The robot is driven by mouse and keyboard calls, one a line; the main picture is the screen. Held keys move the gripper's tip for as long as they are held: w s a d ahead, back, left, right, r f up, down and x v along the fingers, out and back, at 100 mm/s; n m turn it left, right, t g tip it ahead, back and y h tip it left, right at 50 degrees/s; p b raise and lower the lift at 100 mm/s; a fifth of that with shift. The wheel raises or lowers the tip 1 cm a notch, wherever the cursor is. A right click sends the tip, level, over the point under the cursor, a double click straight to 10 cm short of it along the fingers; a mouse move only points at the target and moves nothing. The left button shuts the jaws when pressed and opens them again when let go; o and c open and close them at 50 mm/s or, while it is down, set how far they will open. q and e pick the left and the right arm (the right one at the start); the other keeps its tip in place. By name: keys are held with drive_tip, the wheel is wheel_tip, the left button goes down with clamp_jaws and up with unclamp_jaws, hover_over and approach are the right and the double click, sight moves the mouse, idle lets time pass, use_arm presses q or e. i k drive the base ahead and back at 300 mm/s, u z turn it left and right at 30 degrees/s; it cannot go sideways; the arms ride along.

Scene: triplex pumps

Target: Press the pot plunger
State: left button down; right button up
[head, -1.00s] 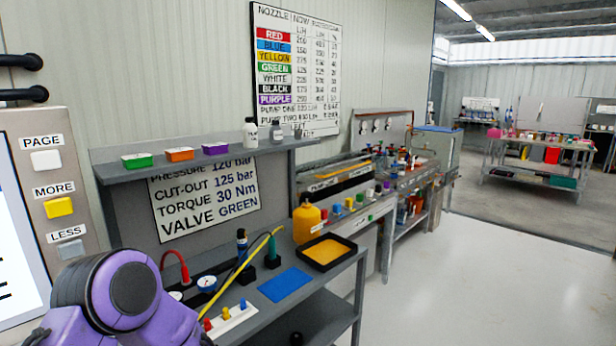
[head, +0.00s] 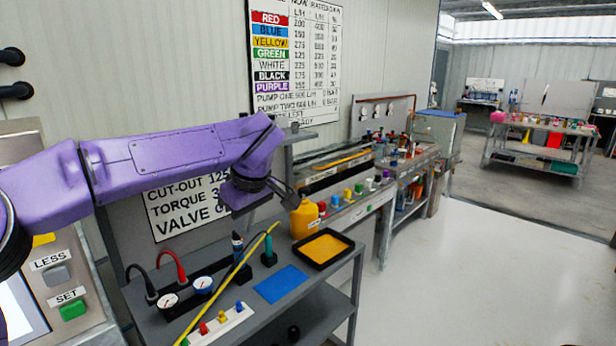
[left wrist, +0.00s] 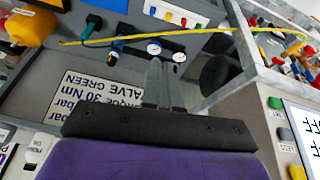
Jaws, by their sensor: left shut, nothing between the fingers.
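A yellow pot (head: 305,220) stands on the grey bench beside the black tray, and its top is partly hidden in the head view. My left gripper (head: 290,201), on the purple arm, is shut and empty. In the head view its tips overlap the pot's upper left side; I cannot tell whether they touch. In the left wrist view the closed fingers (left wrist: 165,82) are in the middle, and the pot (left wrist: 32,28) is apart from them at the upper left. I cannot make out the plunger clearly. My right gripper is not in view.
The bench holds a black tray with a yellow surface (head: 351,248), a blue mat (head: 282,284), gauges (head: 203,284), a yellow rod (head: 225,287) and a white strip with coloured knobs (head: 221,322). A control panel (head: 75,285) stands at the left. The floor at right is clear.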

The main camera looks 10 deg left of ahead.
sight(303, 191)
drive_tip(key=i, duration=1.8)
